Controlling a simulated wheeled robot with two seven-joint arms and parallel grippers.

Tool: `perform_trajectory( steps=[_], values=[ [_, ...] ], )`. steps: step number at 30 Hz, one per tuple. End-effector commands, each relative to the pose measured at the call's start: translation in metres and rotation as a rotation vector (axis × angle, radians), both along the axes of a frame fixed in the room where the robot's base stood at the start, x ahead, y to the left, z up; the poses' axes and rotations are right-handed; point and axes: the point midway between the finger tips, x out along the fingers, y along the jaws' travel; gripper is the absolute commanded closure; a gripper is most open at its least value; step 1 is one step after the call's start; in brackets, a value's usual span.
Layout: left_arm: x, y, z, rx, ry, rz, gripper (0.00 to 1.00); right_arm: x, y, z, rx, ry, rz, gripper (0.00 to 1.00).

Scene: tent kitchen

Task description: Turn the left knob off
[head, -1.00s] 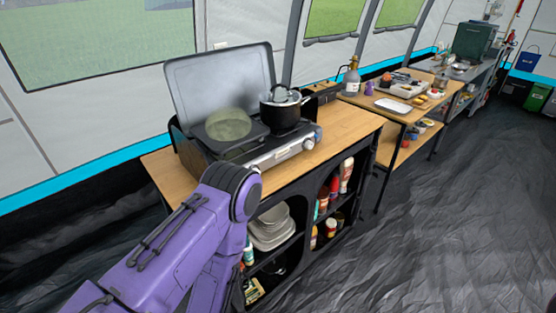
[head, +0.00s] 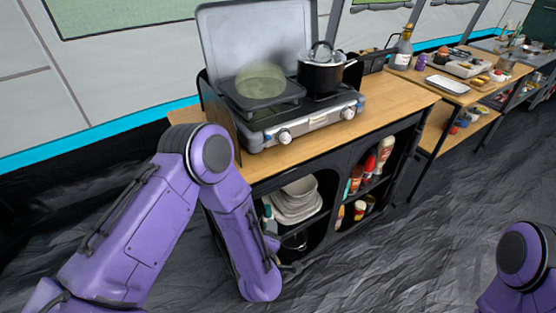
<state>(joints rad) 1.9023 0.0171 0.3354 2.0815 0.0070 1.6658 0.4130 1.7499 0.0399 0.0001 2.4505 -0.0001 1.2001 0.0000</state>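The camp stove (head: 315,123) stands on the wooden counter with its lid up. Its left knob (head: 284,137) and right knob (head: 347,113) both show on the front panel. I cannot make out how far either knob is turned. My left arm comes in from the left and bends down in front of the counter. The end of my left gripper (head: 290,267) is low by the shelf opening, well below the left knob and apart from it. Its fingers are too small and hidden to read. My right arm shows at the lower right, with its gripper out of view.
A pan with a greenish, hazy round shape (head: 260,82) sits on the left burner. A black pot (head: 321,72) stands on the right burner. Plates (head: 296,205) and bottles (head: 369,167) fill the shelves below. A second table with a tray (head: 447,85) stands to the right.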

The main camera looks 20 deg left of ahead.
Motion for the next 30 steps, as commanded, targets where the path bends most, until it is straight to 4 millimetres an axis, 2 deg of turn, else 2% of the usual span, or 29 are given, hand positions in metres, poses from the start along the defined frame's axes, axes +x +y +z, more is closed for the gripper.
perform_trajectory(
  steps=[1, 2, 3, 6, 9, 10, 14, 24, 30],
  values=[
    [0.053, -0.026, 0.006, -0.195, -0.256, 0.134, 0.39, 0.0, 0.0, -0.051, 0.0, 0.0, 0.0, 1.0],
    [0.079, -0.04, 0.03, -0.342, -0.421, 0.228, 0.39, 0.0, 0.0, -0.067, -0.001, 0.0, 0.0, 1.0],
    [0.103, -0.054, 0.064, -0.545, -0.625, 0.348, 0.39, 0.0, 0.0, -0.085, 0.0, 0.0, 0.0, 1.0],
    [0.127, -0.07, 0.134, -0.979, -1.007, 0.589, 0.39, 0.0, 0.0, -0.114, 0.0, 0.0, 0.0, 1.0],
    [0.127, -0.076, 0.174, -1.255, -1.223, 0.741, 0.39, 0.0, 0.0, -0.127, 0.0, 0.0, 0.0, 1.0],
    [0.127, -0.076, 0.181, -1.303, -1.258, 0.768, 0.39, 0.0, 0.0, -0.128, 0.0, 0.0, 0.0, 1.0],
    [0.132, -0.069, 0.196, -1.378, -1.315, 0.815, 0.39, 0.0, 0.0, -0.123, 0.0, 0.0, 0.0, 1.0],
    [0.179, -0.014, 0.196, -1.369, -1.31, 0.812, 0.39, 0.001, 0.0, -0.113, -0.001, -0.001, 0.0, 1.0],
    [0.193, 0.001, 0.195, -1.369, -1.306, 0.809, 0.39, 0.0, 0.0, -0.111, -0.001, -0.001, 0.0, 1.0]
  ],
)
